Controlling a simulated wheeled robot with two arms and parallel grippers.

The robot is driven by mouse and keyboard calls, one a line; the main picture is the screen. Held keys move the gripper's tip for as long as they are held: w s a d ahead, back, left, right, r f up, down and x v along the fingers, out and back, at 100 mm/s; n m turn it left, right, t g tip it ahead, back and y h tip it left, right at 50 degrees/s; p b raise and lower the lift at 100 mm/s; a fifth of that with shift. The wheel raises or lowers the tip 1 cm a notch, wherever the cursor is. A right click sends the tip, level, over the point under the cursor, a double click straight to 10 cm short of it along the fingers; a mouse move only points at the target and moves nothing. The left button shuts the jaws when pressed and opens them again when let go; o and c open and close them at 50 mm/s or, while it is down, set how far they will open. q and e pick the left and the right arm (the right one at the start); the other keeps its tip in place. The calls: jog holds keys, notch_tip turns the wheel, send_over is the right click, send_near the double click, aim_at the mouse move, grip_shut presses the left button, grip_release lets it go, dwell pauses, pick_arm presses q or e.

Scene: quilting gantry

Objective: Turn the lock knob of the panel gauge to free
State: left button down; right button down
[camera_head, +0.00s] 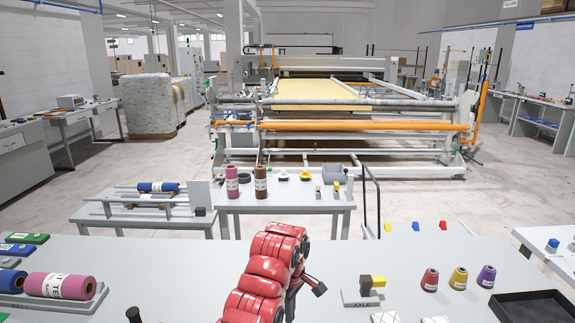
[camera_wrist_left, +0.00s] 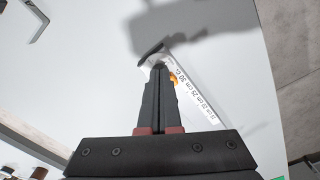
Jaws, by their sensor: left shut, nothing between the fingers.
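The panel gauge (camera_wrist_left: 197,97) shows in the left wrist view as a pale bar with printed centimetre marks, lying slantwise on a light surface. A dark end piece (camera_wrist_left: 150,52) sits at its upper end. A small orange part (camera_wrist_left: 173,79), perhaps the lock knob, shows beside my fingers and is mostly hidden. My left gripper (camera_wrist_left: 158,68) is shut and empty, its tips over the gauge's upper end; I cannot tell whether they touch it. I cannot read the knob's setting. In the head view I cannot make out the gauge. My right gripper does not show clearly.
In the head view, a magenta roll (camera_head: 60,286) lies at left. A yellow-and-black device (camera_head: 364,289), several thread cones (camera_head: 458,278) and a black tray (camera_head: 530,308) are at right. The wrist view shows the surface's edge at right, with floor (camera_wrist_left: 290,70) beyond.

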pick_arm(q)
jog(key=f+m+p, duration=0.4)
jog(key=a+f+m+p, duration=0.1)
jog(key=f+m+p, duration=0.1)
jog(key=shift+s+f+p, duration=0.1)
jog(key=shift+s+p, duration=0.15)
jog(key=shift+p, duration=0.1)
dwell(0.6)
jog(key=shift+w+a+b, duration=0.35)
jog(key=shift+w+b, duration=0.1)
jog(key=shift+b, duration=0.65)
dwell(1.4)
jog(key=shift+b, duration=0.35)
jog(key=shift+s+a+b, duration=0.1)
jog(key=shift+a+b, duration=0.05)
jog(key=shift+b, duration=0.65)
